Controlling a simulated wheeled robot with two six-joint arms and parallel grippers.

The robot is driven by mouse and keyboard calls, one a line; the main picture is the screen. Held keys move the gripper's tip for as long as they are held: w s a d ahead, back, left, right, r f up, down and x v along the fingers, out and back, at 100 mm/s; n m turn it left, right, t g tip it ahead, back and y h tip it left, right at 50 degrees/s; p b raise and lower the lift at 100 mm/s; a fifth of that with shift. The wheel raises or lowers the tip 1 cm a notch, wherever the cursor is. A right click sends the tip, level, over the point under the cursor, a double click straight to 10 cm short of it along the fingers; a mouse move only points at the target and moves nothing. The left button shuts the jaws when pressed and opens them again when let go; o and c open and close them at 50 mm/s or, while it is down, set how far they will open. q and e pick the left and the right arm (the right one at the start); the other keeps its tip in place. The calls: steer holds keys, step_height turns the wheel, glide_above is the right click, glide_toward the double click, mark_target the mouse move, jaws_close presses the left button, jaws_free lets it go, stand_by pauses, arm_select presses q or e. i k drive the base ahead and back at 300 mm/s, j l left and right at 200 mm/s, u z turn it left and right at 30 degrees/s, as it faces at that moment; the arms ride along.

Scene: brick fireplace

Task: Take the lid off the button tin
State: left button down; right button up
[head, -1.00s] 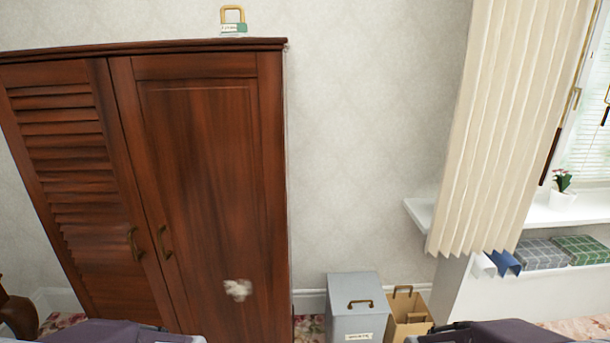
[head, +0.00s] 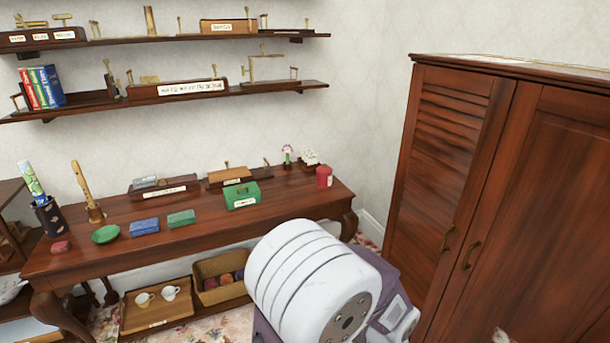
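I cannot read any label that marks the button tin. A small red tin (head: 324,177) stands near the table's right end. A flat blue box (head: 144,227) and a flat green box (head: 181,218) lie along the front edge. Neither gripper is in view. A large white rounded part of my own arm fills the bottom centre and hides some floor.
The table (head: 100,261) stands against the wall under two shelves (head: 170,99) with labelled boxes and brass pieces. A tray with cups (head: 157,310) is below. A wardrobe (head: 476,200) stands at right.

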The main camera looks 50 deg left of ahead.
mark_target(324, 169)
steer(key=u, duration=1.6)
steer(key=i+j+z, duration=0.25)
steer(key=i+z, duration=0.15)
steer(key=i, duration=0.3)
steer(key=i+j+z, duration=0.4)
steer(key=i, duration=0.3)
steer(key=i+j+z, duration=0.4)
steer(key=i+j, duration=0.15)
steer(key=j, duration=0.2)
steer(key=i+j+z, duration=0.4)
steer(key=j, duration=0.4)
steer(key=i, duration=0.1)
